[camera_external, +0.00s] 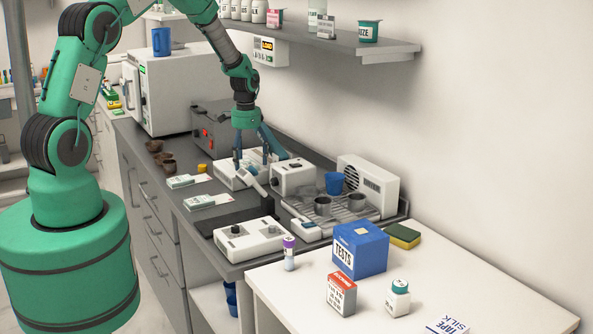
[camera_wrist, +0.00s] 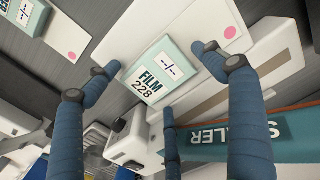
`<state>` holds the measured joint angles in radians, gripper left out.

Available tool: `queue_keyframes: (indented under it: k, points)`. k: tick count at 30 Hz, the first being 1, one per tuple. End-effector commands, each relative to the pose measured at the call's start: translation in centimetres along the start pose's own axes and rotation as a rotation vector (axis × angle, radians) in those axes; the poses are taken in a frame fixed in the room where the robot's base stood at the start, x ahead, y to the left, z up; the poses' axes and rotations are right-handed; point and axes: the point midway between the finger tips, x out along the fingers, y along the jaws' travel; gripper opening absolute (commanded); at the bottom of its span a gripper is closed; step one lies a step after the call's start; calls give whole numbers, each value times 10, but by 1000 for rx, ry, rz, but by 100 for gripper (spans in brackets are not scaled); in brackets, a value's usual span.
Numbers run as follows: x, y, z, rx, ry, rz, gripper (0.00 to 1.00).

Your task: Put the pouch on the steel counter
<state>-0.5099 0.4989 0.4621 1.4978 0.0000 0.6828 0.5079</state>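A white pouch (camera_wrist: 222,30) with a pink dot and a pale green "FILM 228" label lies flat between my fingers in the wrist view, on or beside a white device. The device looks like the heat sealer (camera_external: 228,177), with a teal bar marked "SEALER" (camera_wrist: 255,133) next to it. My gripper (camera_external: 252,161) is low over this device, blue fingers spread. In the wrist view my gripper (camera_wrist: 155,62) is open, with fingertips at both sides of the label; I cannot tell whether they touch the pouch. The grey steel counter (camera_external: 222,215) runs beneath.
Two similar pouches (camera_external: 186,181) (camera_external: 206,201) lie on the counter left of the device. A white box with knobs (camera_external: 293,177), a grey unit (camera_external: 218,125) and a drip tray with cups (camera_external: 340,207) crowd around. A shelf (camera_external: 330,42) hangs above. Bare counter is narrow.

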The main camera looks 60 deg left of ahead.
Motion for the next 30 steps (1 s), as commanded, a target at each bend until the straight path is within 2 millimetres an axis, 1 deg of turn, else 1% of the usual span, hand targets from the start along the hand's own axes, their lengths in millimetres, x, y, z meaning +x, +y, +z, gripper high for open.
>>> queue_keyframes:
  k: [1, 2, 3, 5, 6, 8, 9, 16, 20, 26, 29, 30]
  points:
    - [0, 0, 0, 0, 0, 0, 67]
    - [0, 0, 0, 0, 0, 0, 61]
    - [0, 0, 0, 0, 0, 0, 53]
    - [0, 0, 0, 0, 0, 0, 41]
    - [0, 0, 0, 0, 0, 0, 39]
    - [0, 0, 0, 0, 0, 0, 38]
    - [0, 0, 0, 0, 0, 0, 35]
    - [-1, 0, 0, 0, 0, 0, 35]
    - [-5, 0, 0, 0, 1, -1, 35]
    - [-23, 0, -1, 0, 2, -1, 35]
    - [-38, 0, -1, 0, 3, -2, 35]
    - [-37, 2, 5, 0, -1, 0, 35]
